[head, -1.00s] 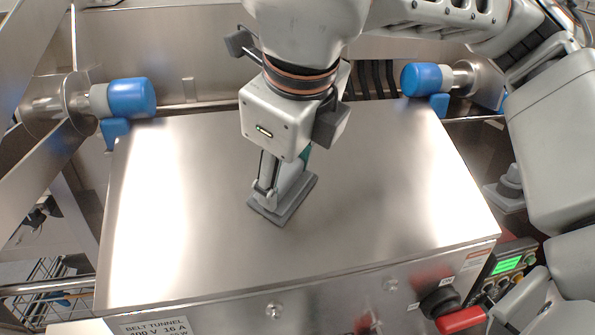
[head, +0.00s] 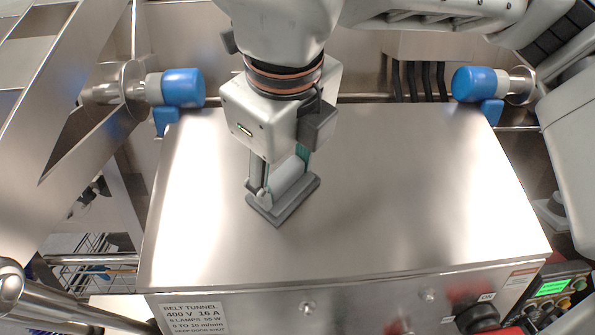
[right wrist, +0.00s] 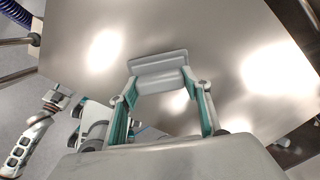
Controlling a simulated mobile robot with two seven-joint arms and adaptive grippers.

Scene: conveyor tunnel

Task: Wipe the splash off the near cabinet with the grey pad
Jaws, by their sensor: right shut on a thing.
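The near cabinet (head: 420,200) is a brushed steel box with a broad flat top. My right gripper (head: 278,178) is shut on the grey pad (head: 290,209), holding it by its pale grip. The pad lies flat on or just over the cabinet top, left of the middle; contact is hard to tell. In the right wrist view the pad (right wrist: 158,62) sits between the fingertips (right wrist: 160,88) against the steel. I make out no clear splash on the top, only bright glare; the patch under the pad is hidden.
Blue rollers (head: 183,87) and (head: 474,84) stand at the cabinet's back corners. A control box with a green display (head: 552,287) and a dark knob (head: 478,318) are at the front right. A faint reddish blur (head: 398,326) shows on the front face. The top is otherwise clear.

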